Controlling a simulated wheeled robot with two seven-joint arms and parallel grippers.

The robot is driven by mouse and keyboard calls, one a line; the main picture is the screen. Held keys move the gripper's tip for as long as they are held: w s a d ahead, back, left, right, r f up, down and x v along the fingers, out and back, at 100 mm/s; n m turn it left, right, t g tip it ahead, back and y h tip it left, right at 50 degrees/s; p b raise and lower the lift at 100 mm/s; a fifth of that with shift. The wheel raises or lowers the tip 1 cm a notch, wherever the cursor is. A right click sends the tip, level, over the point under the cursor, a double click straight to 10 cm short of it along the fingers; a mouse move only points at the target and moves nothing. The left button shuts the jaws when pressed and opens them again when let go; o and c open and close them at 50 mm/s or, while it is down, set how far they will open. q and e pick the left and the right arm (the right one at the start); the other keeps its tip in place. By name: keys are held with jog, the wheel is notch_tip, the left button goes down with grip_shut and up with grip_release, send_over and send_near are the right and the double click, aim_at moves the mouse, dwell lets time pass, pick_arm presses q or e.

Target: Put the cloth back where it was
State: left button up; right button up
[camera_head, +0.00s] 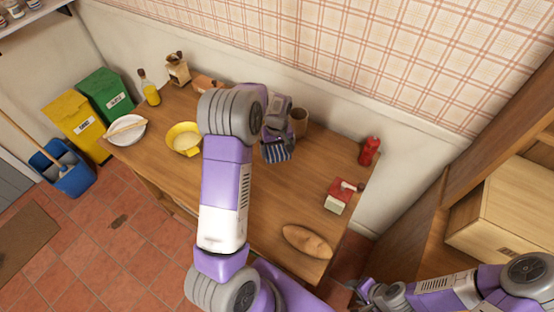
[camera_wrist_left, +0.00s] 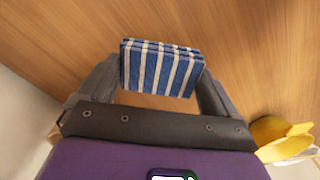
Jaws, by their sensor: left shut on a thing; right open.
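The cloth (camera_head: 278,152) is folded, blue with white stripes. My left gripper (camera_head: 276,138) is shut on it near the back of the wooden table (camera_head: 265,205), and my forearm hides part of the table. In the left wrist view the cloth (camera_wrist_left: 160,70) sits between the two fingers of my left gripper (camera_wrist_left: 158,88), over bare wood. I cannot tell whether it touches the table. My right gripper (camera_head: 365,292) is at the bottom of the head view, low beside the table's right end, open and partly cut off.
A brown cup (camera_head: 298,122) stands just right of my left gripper. A yellow bowl (camera_head: 184,138), white plate (camera_head: 126,130) and oil bottle (camera_head: 149,88) are at left. A red bottle (camera_head: 369,151), small red-and-white box (camera_head: 338,202) and bread loaf (camera_head: 307,241) are at right. The table's middle is clear.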

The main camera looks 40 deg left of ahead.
aim_at(277, 156)
pick_arm(q)
jog(key=shift+f+b, duration=0.35)
jog(key=shift+f, duration=2)
jog(key=shift+f, duration=0.1)
jog(key=o, duration=0.7)
notch_tip(277, 156, up, 12)
jog(key=shift+r+p, duration=0.15)
jog(key=shift+p, duration=0.95)
